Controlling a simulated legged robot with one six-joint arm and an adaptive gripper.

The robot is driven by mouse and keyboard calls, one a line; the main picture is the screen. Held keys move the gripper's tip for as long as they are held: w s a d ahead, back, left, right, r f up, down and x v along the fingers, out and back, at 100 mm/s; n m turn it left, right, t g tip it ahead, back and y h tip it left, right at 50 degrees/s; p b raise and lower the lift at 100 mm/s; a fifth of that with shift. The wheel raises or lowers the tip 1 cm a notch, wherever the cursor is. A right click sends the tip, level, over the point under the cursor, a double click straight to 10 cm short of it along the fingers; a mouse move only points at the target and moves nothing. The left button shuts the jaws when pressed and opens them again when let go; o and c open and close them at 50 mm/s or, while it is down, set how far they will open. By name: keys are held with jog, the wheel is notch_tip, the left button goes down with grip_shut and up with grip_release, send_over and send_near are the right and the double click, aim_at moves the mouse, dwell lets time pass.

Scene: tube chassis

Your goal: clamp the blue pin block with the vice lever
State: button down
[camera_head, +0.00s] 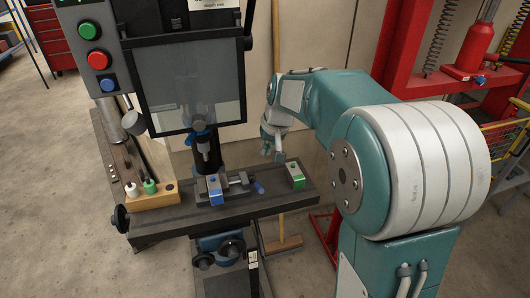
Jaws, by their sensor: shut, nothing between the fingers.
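The blue pin block (215,191) sits in the vice (236,184) on the drill press table, below the chuck. It looks like a small block with a blue face. The vice lever has a blue handle (259,187) at the right end of the vice, pointing down and right. My gripper (272,153) hangs above the right part of the table, up and right of the lever handle and apart from it. Its fingers are shut and empty. Whether the vice jaws touch the block is too small to tell.
A green block (295,175) stands at the table's right end. A wooden holder (152,196) with white and green pieces stands at the left. The drill chuck (204,148) and clear guard (190,85) hang above the vice. A red press frame (420,50) stands at the right.

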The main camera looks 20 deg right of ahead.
aim_at(262, 188)
jog(key=x, duration=0.3)
jog(key=s+x, duration=0.1)
jog(key=x, duration=0.2)
jog(key=s+x, duration=0.1)
jog(key=x, duration=0.2)
jog(key=shift+a+f, duration=0.2)
jog(key=shift+f, duration=0.25)
jog(key=shift+s+a+f, duration=0.1)
jog(key=shift+s+f, duration=0.1)
jog(key=shift+f, duration=0.15)
jog(key=shift+s+f, duration=0.2)
jog(key=shift+f, duration=0.05)
jog(key=shift+s+f, duration=0.65)
jog(key=shift+f, duration=0.2)
jog(key=shift+s+f, duration=0.4)
jog(key=shift+f, duration=0.4)
jog(key=shift+s+f, duration=0.35)
jog(key=shift+f, duration=0.5)
jog(key=shift+s+f, duration=0.1)
